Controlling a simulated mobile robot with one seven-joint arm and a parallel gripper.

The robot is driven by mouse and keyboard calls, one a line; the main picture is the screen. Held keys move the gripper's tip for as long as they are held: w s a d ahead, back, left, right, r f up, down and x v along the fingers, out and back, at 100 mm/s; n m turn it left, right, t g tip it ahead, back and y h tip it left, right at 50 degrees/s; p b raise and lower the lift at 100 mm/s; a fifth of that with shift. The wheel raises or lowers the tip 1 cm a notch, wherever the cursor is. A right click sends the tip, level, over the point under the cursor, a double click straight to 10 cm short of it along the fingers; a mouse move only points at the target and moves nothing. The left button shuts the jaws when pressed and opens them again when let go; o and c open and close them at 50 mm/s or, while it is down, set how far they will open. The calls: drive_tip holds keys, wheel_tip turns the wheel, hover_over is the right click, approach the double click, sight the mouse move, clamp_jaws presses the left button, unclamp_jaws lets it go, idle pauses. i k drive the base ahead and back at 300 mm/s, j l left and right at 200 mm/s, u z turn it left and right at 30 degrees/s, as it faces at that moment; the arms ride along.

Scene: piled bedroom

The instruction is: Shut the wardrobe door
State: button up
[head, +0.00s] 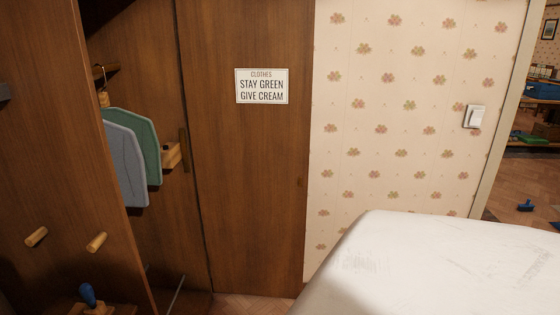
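The wardrobe is dark brown wood and fills the left half of the head view. A tall wooden panel (245,190) bears a white sign (262,86) reading "CLOTHES STAY GREEN GIVE CREAM"; it looks like the wardrobe door. An upright handle (184,150) sits at its left edge. Left of it the wardrobe stands open, with a green garment (140,140) and a grey-blue garment (122,160) hanging inside. A slanting wooden panel (60,130) at the far left has two pegs (97,242); whether it is a door or a side wall is unclear. My gripper is not in view.
A flower-papered wall (400,150) with a light switch (475,116) is right of the wardrobe. A doorway at the far right shows shelves and a small blue thing (526,205) on the floor. A blue-handled object (88,296) is at bottom left. A large white surface covers the lower right.

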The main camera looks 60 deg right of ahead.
sight(247, 65)
drive_tip(key=k+z, duration=0.1)
drive_tip(key=z, duration=1.45)
drive_tip(key=i+l, duration=0.25)
drive_tip(key=l, duration=0.15)
drive_tip(key=i+l, duration=0.55)
drive_tip(key=l, duration=0.2)
drive_tip(key=i+l, duration=0.25)
drive_tip(key=l, duration=0.15)
drive_tip(key=i+l+u, duration=0.1)
drive_tip(key=i+l, duration=0.15)
drive_tip(key=i+j, duration=0.3)
